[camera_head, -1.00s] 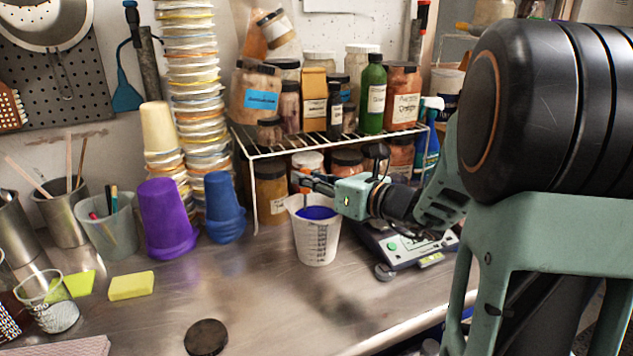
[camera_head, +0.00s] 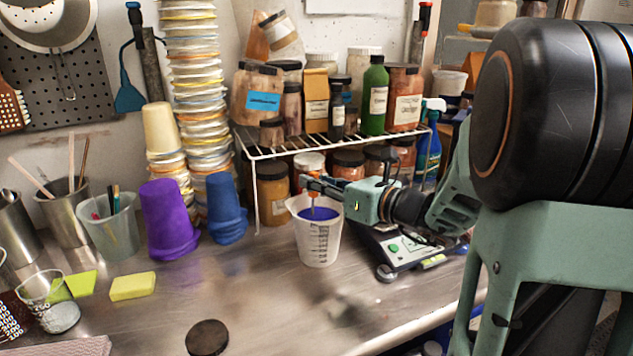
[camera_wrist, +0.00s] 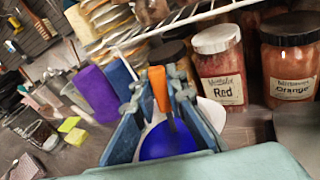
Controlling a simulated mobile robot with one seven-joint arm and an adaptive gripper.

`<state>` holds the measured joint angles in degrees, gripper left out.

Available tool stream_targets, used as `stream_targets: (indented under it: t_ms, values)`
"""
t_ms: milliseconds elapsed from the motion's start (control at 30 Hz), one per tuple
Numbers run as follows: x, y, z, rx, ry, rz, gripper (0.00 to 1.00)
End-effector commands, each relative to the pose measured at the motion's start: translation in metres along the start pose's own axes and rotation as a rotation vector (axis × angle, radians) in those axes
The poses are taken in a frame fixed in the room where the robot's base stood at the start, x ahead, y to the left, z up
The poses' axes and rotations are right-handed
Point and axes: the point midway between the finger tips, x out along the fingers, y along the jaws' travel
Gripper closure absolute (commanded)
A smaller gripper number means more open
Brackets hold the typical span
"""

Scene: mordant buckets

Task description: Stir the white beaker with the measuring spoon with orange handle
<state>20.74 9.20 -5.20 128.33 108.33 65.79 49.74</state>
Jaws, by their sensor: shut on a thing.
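The white beaker (camera_head: 318,243) stands upright on the metal table and holds blue liquid. In the wrist view the blue liquid (camera_wrist: 165,142) lies below my fingers, with part of the white rim showing. My gripper (camera_head: 312,184) is just above the beaker, reaching in from the right. In the wrist view my gripper (camera_wrist: 158,100) is shut on the orange handle of the measuring spoon (camera_wrist: 158,88). The spoon's dark shaft points down into the beaker; its bowl is hidden, apparently in the blue liquid.
A scale (camera_head: 402,250) stands right of the beaker. A wire shelf (camera_head: 285,150) with jars is close behind. Blue cups (camera_head: 225,215) and purple cups (camera_head: 167,225) stand to the left. A dark lid (camera_head: 206,337) lies in front; the table between is mostly clear.

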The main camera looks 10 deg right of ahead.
Motion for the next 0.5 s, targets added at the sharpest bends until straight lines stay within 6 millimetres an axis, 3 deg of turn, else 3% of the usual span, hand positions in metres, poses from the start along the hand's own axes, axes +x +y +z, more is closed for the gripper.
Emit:
stream_targets:
  t_ms: [167,500]
  values:
    - [0.000,0.000,0.005,-0.001,-0.001,0.000,1.00]
    - [-0.001,0.001,0.036,0.000,0.000,0.000,1.00]
